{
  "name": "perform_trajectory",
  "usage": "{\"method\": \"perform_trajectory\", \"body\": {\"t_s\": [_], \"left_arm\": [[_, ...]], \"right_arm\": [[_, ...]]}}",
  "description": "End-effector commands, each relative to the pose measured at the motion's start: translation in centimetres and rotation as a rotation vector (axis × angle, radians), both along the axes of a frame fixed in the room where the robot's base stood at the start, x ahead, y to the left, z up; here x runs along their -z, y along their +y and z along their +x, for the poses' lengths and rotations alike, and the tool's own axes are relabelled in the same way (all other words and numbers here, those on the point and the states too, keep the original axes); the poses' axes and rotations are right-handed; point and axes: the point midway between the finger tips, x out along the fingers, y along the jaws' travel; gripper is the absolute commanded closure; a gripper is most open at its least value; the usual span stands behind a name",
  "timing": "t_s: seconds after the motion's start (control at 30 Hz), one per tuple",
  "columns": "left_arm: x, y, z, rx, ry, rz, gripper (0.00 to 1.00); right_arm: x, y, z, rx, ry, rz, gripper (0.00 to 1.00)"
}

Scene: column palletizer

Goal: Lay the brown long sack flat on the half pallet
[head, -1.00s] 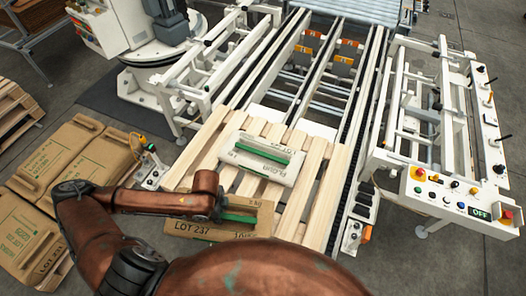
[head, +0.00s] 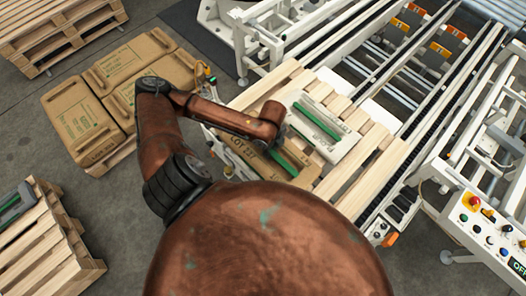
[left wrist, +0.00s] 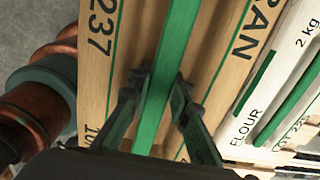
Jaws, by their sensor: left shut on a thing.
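The brown long sack (head: 243,160) is at the near left part of the wooden half pallet (head: 362,182), beside a white flour sack (head: 328,113). It looks flat and roughly parallel to the flour sack; I cannot tell whether it rests fully on the slats. My left gripper (left wrist: 160,88) is shut on the green handle strip (left wrist: 172,35) along the middle of the brown sack (left wrist: 112,62). In the head view my left forearm hides part of the sack. The flour sack also shows close alongside in the left wrist view (left wrist: 258,112). My right gripper is not in view.
Several brown sacks (head: 85,128) lie stacked at the left. An empty-looking wooden pallet (head: 55,30) stands at the upper left, and another pallet (head: 50,250) with a green-handled item is at the lower left. Conveyor rails and a control panel (head: 490,225) flank the right.

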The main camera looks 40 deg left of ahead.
Motion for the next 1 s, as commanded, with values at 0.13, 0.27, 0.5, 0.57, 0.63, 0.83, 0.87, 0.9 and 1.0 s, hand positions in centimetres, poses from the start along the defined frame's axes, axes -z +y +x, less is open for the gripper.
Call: {"method": "perform_trajectory", "body": {"t_s": [0.13, 0.27, 0.5, 0.57, 0.63, 0.83, 0.87, 0.9, 1.0], "left_arm": [[0.9, -0.7, 2.9, 0.001, -0.006, -0.001, 1.0], [2.7, -1.1, 4.6, 0.002, -0.005, -0.001, 1.0], [5.6, -1.5, 6.9, 0.002, -0.004, 0.0, 1.0], [5.9, -1.7, 7.3, 0.003, -0.005, -0.001, 1.0], [6.2, -1.7, 7.6, 0.002, -0.006, 0.0, 1.0], [6.7, -1.8, 8.0, 0.003, -0.006, 0.0, 1.0], [6.9, -1.8, 8.1, 0.003, -0.006, 0.0, 1.0], [7.2, -1.9, 8.3, 0.003, -0.005, 0.0, 1.0], [8.5, -1.8, 8.1, 0.003, -0.001, 0.001, 1.0]], "right_arm": [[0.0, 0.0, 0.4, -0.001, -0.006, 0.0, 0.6], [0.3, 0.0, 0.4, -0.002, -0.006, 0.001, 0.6], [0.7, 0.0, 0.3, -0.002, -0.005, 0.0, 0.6], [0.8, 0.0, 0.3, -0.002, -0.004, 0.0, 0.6], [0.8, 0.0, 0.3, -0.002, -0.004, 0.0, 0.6], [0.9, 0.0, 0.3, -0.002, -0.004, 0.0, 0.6], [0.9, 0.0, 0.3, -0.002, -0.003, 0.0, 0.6], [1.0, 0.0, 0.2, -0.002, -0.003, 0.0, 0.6], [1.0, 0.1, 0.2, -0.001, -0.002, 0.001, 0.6]]}}
